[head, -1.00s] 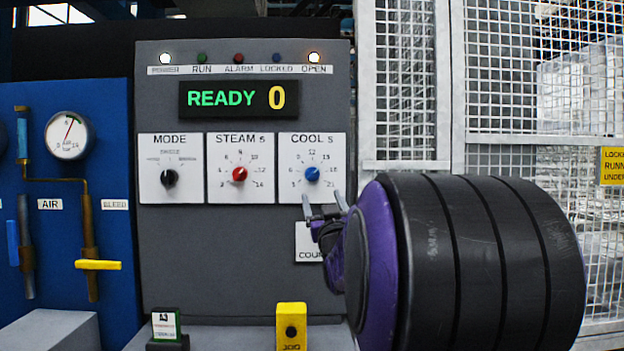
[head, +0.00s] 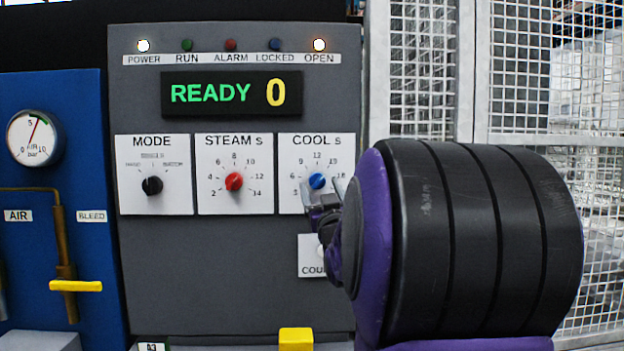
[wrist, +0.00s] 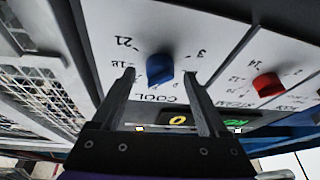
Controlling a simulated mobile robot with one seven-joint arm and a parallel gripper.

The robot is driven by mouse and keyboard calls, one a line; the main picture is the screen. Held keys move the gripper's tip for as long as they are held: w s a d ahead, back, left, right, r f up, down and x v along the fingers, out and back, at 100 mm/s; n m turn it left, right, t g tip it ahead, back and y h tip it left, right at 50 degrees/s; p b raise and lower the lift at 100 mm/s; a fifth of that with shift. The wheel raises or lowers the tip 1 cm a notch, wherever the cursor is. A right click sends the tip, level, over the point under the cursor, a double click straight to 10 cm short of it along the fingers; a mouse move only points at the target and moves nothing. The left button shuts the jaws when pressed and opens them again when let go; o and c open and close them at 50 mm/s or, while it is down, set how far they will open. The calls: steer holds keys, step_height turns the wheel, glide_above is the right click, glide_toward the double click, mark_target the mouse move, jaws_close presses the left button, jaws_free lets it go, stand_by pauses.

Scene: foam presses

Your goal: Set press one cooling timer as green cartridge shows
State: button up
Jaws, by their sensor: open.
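The blue COOL knob (head: 317,181) sits on a white dial plate on the grey press panel. It also shows in the wrist view (wrist: 160,69), upside down, with scale numbers such as 3 and 21 around it. I cannot read its pointer clearly. My gripper (head: 323,190) is open at the knob's lower right. In the wrist view its fingertips (wrist: 159,74) lie on either side of the knob, with gaps on both sides. I cannot tell whether they reach past its face. The green cartridge's labelled top (head: 153,347) barely shows at the bottom edge; its label is unreadable.
The red STEAM knob (head: 234,181) and black MODE knob (head: 152,186) are left of COOL. The display (head: 231,94) reads READY 0; POWER and OPEN lamps are lit. A COUNT plate (head: 311,262) is below. A mesh guard (head: 423,75) stands right.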

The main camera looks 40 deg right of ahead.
steer(key=shift+w+d+r, duration=0.15)
steer(key=shift+w+d, duration=0.05)
steer(key=shift+w, duration=0.15)
steer(key=shift+c, duration=0.2)
jaws_close()
